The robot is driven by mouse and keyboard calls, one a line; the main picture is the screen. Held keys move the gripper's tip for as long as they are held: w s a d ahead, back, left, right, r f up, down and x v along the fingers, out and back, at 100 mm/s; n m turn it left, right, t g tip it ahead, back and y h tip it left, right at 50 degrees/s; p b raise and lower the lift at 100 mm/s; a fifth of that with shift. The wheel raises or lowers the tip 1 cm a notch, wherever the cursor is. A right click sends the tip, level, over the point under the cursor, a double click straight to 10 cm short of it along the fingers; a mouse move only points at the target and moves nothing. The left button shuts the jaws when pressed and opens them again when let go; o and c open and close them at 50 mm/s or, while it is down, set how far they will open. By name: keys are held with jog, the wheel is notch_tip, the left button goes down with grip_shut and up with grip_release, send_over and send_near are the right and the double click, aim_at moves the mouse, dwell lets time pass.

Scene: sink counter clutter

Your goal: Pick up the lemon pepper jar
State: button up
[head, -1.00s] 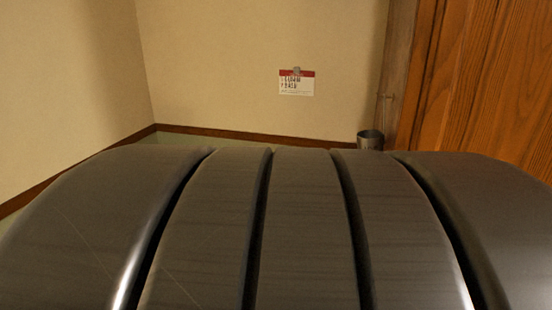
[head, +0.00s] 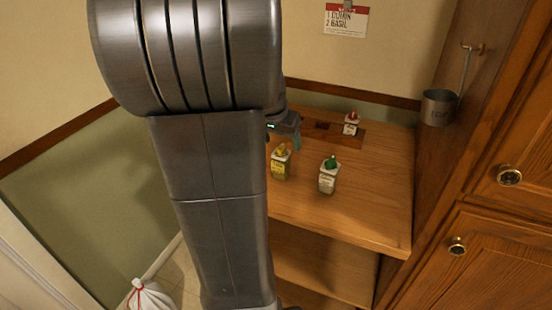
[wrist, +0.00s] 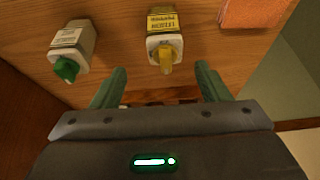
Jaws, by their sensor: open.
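The lemon pepper jar (wrist: 164,42), with a yellow cap and a yellow label, is ahead of my gripper (wrist: 162,68) in the wrist view, roughly centred between the fingertips. My gripper is open with green fingers, and nothing is held. In the head view the yellow-capped jar (head: 281,165) stands on the wooden counter just below my gripper (head: 296,137), which is partly hidden behind my arm.
A green-capped jar (head: 328,178) stands to the right of the yellow one; it also shows in the wrist view (wrist: 73,46). A red-capped jar (head: 350,126) stands farther back. A metal cup (head: 438,107) hangs by the right cabinet. An orange item (wrist: 254,10) lies nearby.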

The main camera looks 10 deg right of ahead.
aim_at(281, 147)
jog(key=shift+w+a+p+x, duration=0.1)
jog(key=shift+w+p+x, duration=0.05)
jog(key=shift+x, duration=1.6)
jog(key=shift+w+a+p+x, duration=0.1)
jog(key=shift+w+p+x, duration=0.05)
jog(key=shift+x, duration=1.55)
jog(key=shift+c, duration=0.4)
jog(key=shift+r, duration=0.1)
jog(key=c, duration=1)
